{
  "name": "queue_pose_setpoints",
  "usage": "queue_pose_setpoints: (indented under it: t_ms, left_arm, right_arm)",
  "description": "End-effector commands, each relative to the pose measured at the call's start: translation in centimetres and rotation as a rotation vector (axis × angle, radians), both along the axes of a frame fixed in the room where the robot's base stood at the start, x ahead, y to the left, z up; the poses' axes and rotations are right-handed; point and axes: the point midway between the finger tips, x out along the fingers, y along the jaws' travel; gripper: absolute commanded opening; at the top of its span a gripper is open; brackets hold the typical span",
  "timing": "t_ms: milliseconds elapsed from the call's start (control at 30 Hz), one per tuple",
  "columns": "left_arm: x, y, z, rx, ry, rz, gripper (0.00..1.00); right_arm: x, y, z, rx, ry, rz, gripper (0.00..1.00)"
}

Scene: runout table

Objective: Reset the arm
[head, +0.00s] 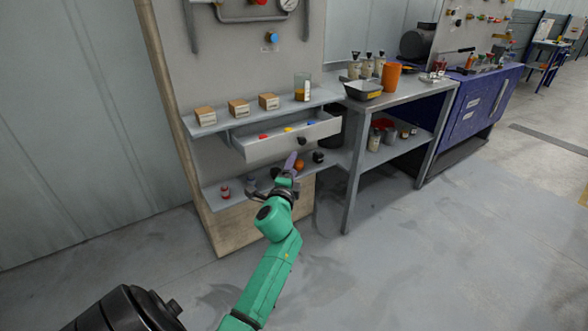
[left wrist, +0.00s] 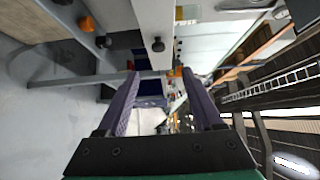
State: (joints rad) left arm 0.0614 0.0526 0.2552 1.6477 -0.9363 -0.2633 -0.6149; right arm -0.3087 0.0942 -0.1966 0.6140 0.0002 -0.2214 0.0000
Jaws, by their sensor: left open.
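My left arm, green, reaches up from the bottom of the head view. My left gripper (head: 287,171) is in front of the lower shelf, just below the pulled-out drawer (head: 262,149). In the left wrist view, the two purple fingers of the gripper (left wrist: 160,80) stand wide apart with nothing held between them. The drawer's dark knob (head: 302,141) is just above and right of the gripper; a dark knob on a white front also shows in the left wrist view (left wrist: 157,44). My right gripper is not in view.
The drawer holds small red, yellow and blue items. Several boxes and a jar (head: 302,88) stand on the upper shelf (head: 222,123). An orange ball (head: 299,165) and a red-capped jar (head: 225,191) are on the lower shelf. A grey table (head: 412,88) stands right; the floor in front is clear.

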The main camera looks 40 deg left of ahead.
Motion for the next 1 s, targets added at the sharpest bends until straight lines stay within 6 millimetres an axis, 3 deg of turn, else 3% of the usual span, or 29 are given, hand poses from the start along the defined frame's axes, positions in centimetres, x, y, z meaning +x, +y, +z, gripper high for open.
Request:
queue_pose_setpoints:
  t_ms: [233,467,567,667,767,800,867,900,967,1000]
  left_arm:
    - [0.0,0.0,0.0,0.000,0.000,0.000,0.68]
    - [0.0,0.0,-0.1,-0.001,0.000,0.000,0.68]
    - [0.2,-0.5,-1.8,-0.046,0.028,-0.016,0.68]
    - [0.2,-2.1,-7.3,-0.188,0.113,-0.052,0.68]
    - [-1.6,-4.7,-15.8,-0.403,0.243,-0.072,0.68]
    - [-3.0,-5.9,-19.2,-0.493,0.298,-0.067,0.68]
    - [-5.7,-7.5,-24.1,-0.619,0.379,-0.046,0.68]
    - [-7.8,-8.6,-27.1,-0.701,0.432,-0.024,0.68]
    - [-11.6,-10.1,-31.2,-0.815,0.512,0.024,0.68]
    - [-14.4,-11.0,-33.7,-0.886,0.563,0.063,0.68]
  right_arm:
    - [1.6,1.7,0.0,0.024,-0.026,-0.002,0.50]
    - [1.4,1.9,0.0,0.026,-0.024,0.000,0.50]
    - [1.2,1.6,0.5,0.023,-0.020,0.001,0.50]
    - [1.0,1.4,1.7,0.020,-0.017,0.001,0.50]
    - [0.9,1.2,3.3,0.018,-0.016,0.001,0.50]
    - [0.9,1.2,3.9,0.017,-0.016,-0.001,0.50]
    - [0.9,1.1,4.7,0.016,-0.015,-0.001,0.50]
    - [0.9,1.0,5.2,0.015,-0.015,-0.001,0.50]
    - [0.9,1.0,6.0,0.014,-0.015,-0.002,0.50]
    - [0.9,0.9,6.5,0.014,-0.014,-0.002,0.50]
